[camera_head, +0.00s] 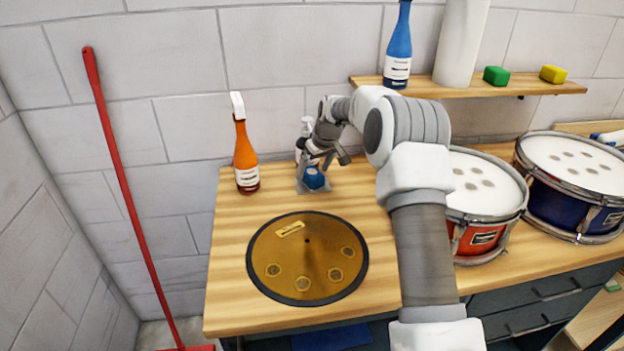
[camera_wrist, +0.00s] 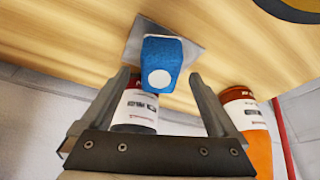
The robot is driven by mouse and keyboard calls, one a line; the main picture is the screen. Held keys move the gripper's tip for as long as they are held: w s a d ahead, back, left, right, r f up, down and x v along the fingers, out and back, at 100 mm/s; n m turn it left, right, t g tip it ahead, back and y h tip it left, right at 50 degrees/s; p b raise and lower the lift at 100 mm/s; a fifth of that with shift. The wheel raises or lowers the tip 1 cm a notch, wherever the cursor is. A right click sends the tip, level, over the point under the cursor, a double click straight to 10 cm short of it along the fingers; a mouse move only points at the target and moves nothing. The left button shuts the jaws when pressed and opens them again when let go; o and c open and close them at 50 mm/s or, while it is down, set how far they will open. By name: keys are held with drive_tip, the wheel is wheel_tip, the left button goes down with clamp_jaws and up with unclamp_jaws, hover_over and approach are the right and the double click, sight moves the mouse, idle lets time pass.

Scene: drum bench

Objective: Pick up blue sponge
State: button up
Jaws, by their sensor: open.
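The blue sponge (camera_head: 313,179) rests on a small grey plate (camera_head: 317,197) near the back of the wooden bench. In the wrist view the sponge (camera_wrist: 162,63) is a blue block with a white round spot, on the grey plate (camera_wrist: 133,50). My gripper (camera_head: 322,160) is just above and beside the sponge in the head view. In the wrist view my gripper's two fingers (camera_wrist: 163,85) are spread apart, with the sponge between and just beyond the tips. Contact between fingers and sponge cannot be told.
A white bottle (camera_head: 305,135) stands close behind my gripper. An orange spray bottle (camera_head: 245,155) stands to the left. A brass cymbal (camera_head: 310,262) lies in front. Drums (camera_head: 480,190) stand to the right, below a shelf (camera_head: 480,88) with a blue bottle and green and yellow blocks.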

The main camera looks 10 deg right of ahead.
drive_tip(key=shift+x, duration=1.25)
drive_tip(key=c, duration=1.4)
drive_tip(key=shift+r, duration=0.1)
